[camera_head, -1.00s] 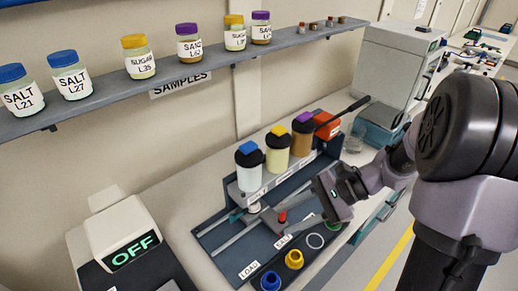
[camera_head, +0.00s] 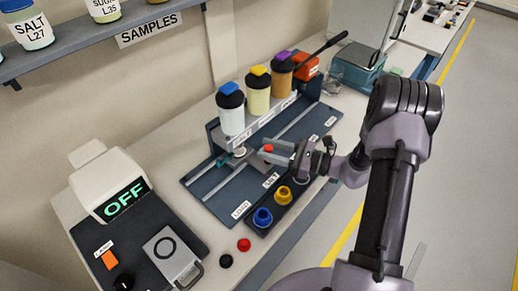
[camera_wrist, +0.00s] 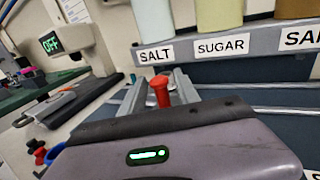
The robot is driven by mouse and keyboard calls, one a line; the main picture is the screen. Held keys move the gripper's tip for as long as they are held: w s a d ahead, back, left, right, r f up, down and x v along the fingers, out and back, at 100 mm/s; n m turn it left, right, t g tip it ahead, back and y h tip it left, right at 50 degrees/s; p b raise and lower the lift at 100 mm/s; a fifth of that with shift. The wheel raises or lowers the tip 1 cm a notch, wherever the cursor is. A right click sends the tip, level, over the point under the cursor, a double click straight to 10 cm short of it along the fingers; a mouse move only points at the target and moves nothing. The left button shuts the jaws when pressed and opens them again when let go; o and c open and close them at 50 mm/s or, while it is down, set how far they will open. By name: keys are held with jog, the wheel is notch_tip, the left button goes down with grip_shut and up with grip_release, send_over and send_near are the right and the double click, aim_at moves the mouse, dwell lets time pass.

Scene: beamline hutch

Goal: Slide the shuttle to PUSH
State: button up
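The shuttle's red knob (camera_head: 268,148) stands upright on the railed track board (camera_head: 215,188), close to the SALT label (camera_head: 271,180). The LOAD label (camera_head: 240,209) is at the near end of the board. My gripper (camera_head: 268,152) reaches in from the right, its two grey fingers on either side of the knob. In the wrist view, the red knob (camera_wrist: 160,91) stands between the fingertips with a visible gap to each, so my gripper (camera_wrist: 160,88) looks open. The shuttle body is mostly hidden by the fingers. I cannot read a PUSH label.
Salt (camera_head: 231,112), sugar (camera_head: 257,92) and a brown-filled hopper (camera_head: 280,75) stand behind the track. An orange block with a black lever (camera_head: 306,66) is at the far end. Blue (camera_head: 262,217) and yellow (camera_head: 283,194) cups sit in front. A device reading OFF (camera_head: 125,199) is at left.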

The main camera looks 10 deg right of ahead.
aim_at(247, 155)
jog(key=shift+x, duration=1.6)
grip_shut()
